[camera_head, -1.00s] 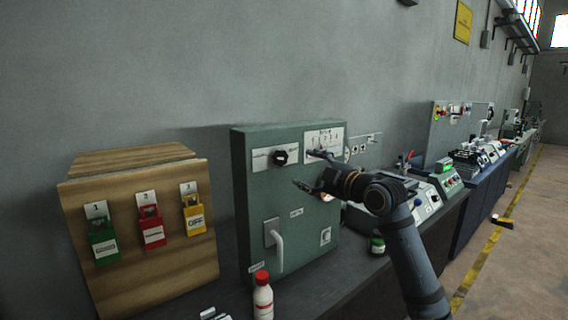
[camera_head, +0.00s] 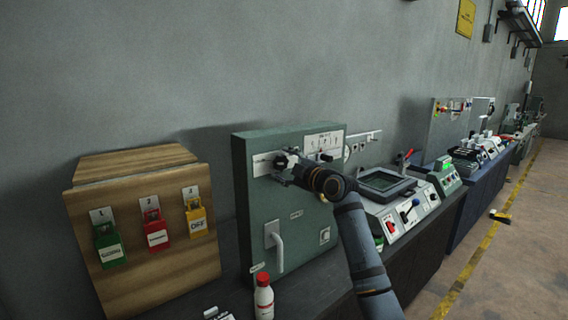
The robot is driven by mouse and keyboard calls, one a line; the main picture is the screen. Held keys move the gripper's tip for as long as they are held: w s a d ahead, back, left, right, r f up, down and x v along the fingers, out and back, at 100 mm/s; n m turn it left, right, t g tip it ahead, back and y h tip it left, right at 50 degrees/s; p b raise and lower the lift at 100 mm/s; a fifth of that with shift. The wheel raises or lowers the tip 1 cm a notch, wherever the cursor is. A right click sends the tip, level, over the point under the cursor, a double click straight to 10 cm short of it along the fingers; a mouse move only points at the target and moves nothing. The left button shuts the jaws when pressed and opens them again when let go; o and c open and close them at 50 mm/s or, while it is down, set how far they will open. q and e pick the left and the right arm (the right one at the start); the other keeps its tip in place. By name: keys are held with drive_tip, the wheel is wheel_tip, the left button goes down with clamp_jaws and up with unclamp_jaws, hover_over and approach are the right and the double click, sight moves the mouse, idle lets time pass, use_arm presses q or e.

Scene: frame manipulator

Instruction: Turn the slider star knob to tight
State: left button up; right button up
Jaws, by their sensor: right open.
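The green cabinet (camera_head: 291,225) stands on the bench in the head view. A dark knob (camera_head: 280,161) sits on the white plate at the upper left of its front; I take it for the star knob, but its shape and any mark are too small to read. My right gripper (camera_head: 284,166) is open at this knob and partly covers it. I cannot tell whether the fingers touch it or are around it. A second dark control (camera_head: 327,157) sits on the labelled plate to the right. My left gripper is not in view.
A wooden box (camera_head: 140,225) with green, red and yellow padlocks stands at the left. A white bottle (camera_head: 263,298) with a red cap stands before the cabinet. A grey handle (camera_head: 277,243) sticks out of the cabinet front. Control consoles (camera_head: 412,205) stand to the right.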

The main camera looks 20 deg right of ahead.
drive_tip(key=c, duration=1.1)
drive_tip(key=shift+c, duration=0.2)
